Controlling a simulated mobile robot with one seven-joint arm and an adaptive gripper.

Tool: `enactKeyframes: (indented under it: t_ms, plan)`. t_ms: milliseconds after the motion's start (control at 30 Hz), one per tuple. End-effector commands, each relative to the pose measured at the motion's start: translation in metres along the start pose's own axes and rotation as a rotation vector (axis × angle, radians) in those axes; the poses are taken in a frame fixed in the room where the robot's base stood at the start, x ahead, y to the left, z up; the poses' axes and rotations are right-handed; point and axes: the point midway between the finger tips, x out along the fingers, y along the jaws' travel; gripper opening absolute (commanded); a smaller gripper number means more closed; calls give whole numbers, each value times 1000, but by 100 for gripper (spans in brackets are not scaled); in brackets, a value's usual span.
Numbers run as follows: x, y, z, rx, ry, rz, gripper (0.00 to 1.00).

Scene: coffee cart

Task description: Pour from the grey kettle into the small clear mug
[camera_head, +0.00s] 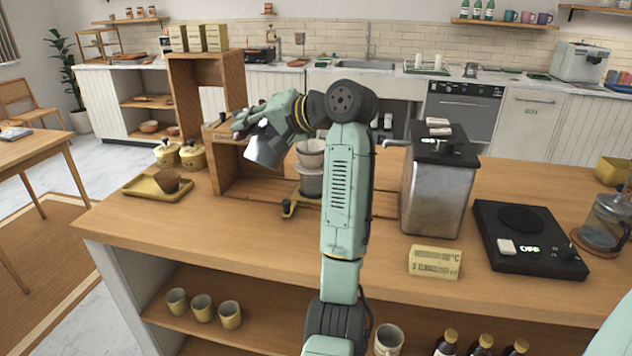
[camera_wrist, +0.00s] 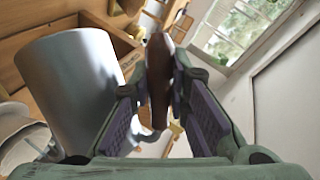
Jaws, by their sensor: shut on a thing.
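The grey kettle (camera_head: 267,149) is held above the counter at the wooden stand and is tilted. My gripper (camera_head: 240,124) is shut on its brown handle, which shows between the fingers in the wrist view (camera_wrist: 158,85); the grey body of the kettle (camera_wrist: 70,75) fills the left of that view. No stream of liquid shows. To the right of the kettle a white cone-like cup (camera_head: 311,152) sits over a greyish vessel (camera_head: 310,183), partly hidden by my arm. I cannot tell whether this vessel is the small clear mug.
A wooden stand (camera_head: 213,170) rises behind and beside the kettle. A yellow tray (camera_head: 136,188) with a brown cup is left. A metal boiler (camera_head: 436,200), a yellow box (camera_head: 434,262), a black hot plate (camera_head: 490,215) and a glass pot (camera_head: 603,226) stand right. The front left counter is clear.

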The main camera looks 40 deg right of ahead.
Motion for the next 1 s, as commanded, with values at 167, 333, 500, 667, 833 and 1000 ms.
enactKeyframes:
  t_ms: [167,333,500,667,833,1000]
  plan:
    - [-3,-5,-4,20,-3,-11,0]
    - [-3,-4,-4,21,-3,-10,0]
    - [-3,-4,-4,21,-3,-10,0]
    - [-3,-6,-5,32,-7,-14,0]
    - [-3,-6,-5,32,-6,-14,0]
    - [-3,-6,-5,32,-6,-14,0]
